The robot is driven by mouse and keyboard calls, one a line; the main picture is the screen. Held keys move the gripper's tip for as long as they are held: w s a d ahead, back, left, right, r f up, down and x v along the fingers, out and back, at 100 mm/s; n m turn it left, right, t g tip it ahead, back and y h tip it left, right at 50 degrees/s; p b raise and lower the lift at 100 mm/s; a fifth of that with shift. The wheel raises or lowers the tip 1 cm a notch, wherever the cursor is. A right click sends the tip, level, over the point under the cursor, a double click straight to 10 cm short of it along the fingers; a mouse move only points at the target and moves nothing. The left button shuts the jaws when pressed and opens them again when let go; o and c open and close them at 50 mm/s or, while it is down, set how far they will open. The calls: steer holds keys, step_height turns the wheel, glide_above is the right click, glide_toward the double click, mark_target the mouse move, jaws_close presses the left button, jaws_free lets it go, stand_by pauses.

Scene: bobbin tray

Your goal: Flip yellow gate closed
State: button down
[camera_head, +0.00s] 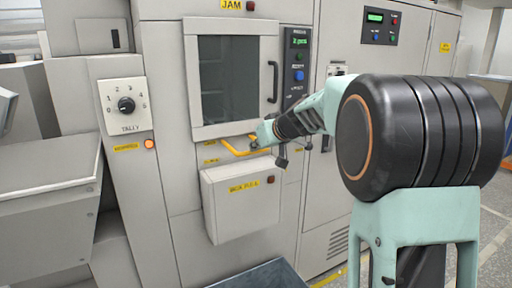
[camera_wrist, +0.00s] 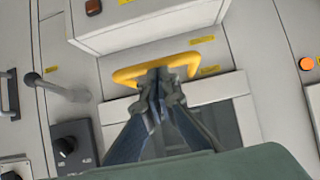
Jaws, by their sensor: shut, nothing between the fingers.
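The yellow gate (camera_head: 236,150) is a U-shaped bar on the machine front, between the window above and the grey box below. In the wrist view the yellow gate (camera_wrist: 126,76) runs across the top middle, and its centre is hidden behind my fingers. My gripper (camera_head: 256,144) is at the right part of the gate in the head view. In the wrist view my gripper (camera_wrist: 160,74) is shut, with its fingertips overlapping the middle of the bar. I cannot tell whether they touch it. No thing is held between the fingers.
A grey box (camera_head: 245,208) juts out just below the gate. A framed window (camera_head: 229,80) with a dark handle (camera_head: 272,82) is above. A panel with buttons (camera_head: 298,70) is to the right. A TALLY dial (camera_head: 126,104) and an orange light (camera_head: 149,143) are to the left.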

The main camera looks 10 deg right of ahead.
steer(key=shift+f+b, duration=2.9)
steer(key=shift+b, duration=0.65)
steer(key=shift+r, duration=0.2)
steer(key=w+r+p+v, duration=0.1)
steer(key=r+p+v, duration=0.1)
steer(key=v, duration=1)
steer(key=shift+r+p, duration=0.2)
steer(key=shift+p, duration=0.1)
steer(key=shift+s+a, duration=0.1)
